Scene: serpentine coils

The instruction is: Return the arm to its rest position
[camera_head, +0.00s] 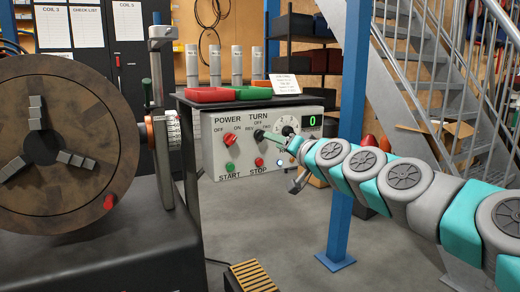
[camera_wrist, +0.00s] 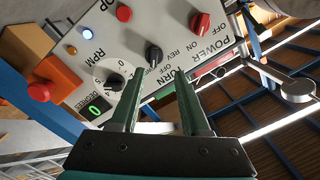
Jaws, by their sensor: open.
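My arm (camera_head: 400,188) reaches in from the right, stretched toward a grey control panel (camera_head: 215,158). My gripper (camera_head: 268,136) is at its end, close in front of the TURN knob. In the wrist view my gripper (camera_wrist: 158,82) has two green fingers apart with nothing between them. The black TURN knob (camera_wrist: 154,55) shows just beyond the fingertips, roughly between them; I cannot tell whether they touch it. The red POWER knob (camera_wrist: 201,23) and the black RPM knob (camera_wrist: 115,82) lie to either side.
The green display (camera_head: 312,121) reads 0. A table (camera_head: 245,101) with red and green trays and several grey cylinders stands above the panel. A blue post (camera_head: 350,130) stands beside my arm. A large round chuck (camera_head: 60,140) is at left. Metal stairs (camera_head: 430,80) rise behind.

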